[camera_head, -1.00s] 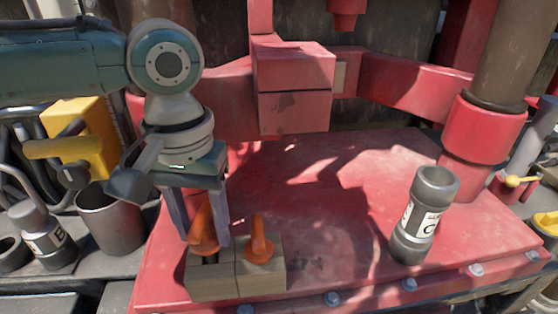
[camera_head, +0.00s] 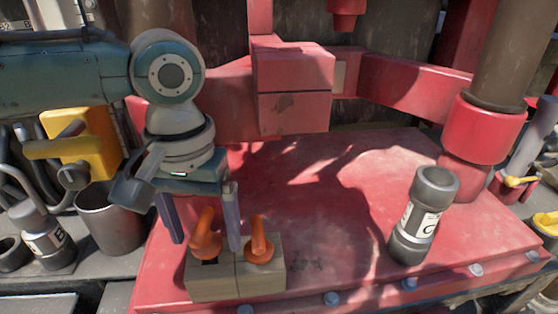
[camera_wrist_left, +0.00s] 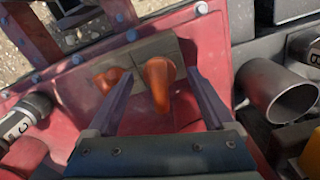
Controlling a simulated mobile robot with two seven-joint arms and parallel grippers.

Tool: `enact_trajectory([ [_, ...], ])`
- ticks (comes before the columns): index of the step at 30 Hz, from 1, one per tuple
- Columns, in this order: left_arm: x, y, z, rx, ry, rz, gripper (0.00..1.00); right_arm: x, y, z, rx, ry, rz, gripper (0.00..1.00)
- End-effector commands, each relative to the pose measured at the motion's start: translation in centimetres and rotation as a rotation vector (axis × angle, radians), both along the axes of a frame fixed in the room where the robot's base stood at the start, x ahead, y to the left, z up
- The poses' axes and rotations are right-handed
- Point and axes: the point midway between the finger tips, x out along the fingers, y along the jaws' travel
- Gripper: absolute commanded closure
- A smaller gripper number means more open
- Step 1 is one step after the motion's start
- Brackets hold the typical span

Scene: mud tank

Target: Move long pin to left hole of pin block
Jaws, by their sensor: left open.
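The wooden pin block (camera_head: 236,281) sits at the front left of the red deck. Two orange pins with bent tops stand at it: a left pin (camera_head: 206,240) and a right pin (camera_head: 259,245). I cannot tell which is the long one. A dark opening shows at the left pin's base. My left gripper (camera_head: 202,238) points down, open, its fingers on either side of the left pin and apart from it. In the left wrist view, the left pin (camera_wrist_left: 159,84) is between the spread fingers and the right pin (camera_wrist_left: 110,79) is outside them. My right gripper is not in view.
A grey labelled cylinder (camera_head: 421,218) stands on the red deck (camera_head: 330,215) to the right. A grey cup (camera_head: 110,220) and a labelled bottle (camera_head: 42,240) stand left of the deck. A red post and beam rise behind. The deck's middle is clear.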

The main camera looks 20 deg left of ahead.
Motion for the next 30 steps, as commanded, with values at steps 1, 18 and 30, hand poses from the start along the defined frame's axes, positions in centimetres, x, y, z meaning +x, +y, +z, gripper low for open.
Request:
enact_trajectory([
  [1, 0.0, 0.0, 0.0, 0.000, 0.000, 0.000, 0.13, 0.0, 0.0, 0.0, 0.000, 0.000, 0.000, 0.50],
  [18, 0.1, 0.0, 7.7, -0.001, -0.003, -0.001, 0.13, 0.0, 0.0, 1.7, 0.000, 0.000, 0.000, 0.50],
  [30, 0.0, 0.0, 10.0, 0.000, 0.000, 0.000, 0.13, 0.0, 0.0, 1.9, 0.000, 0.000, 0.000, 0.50],
])
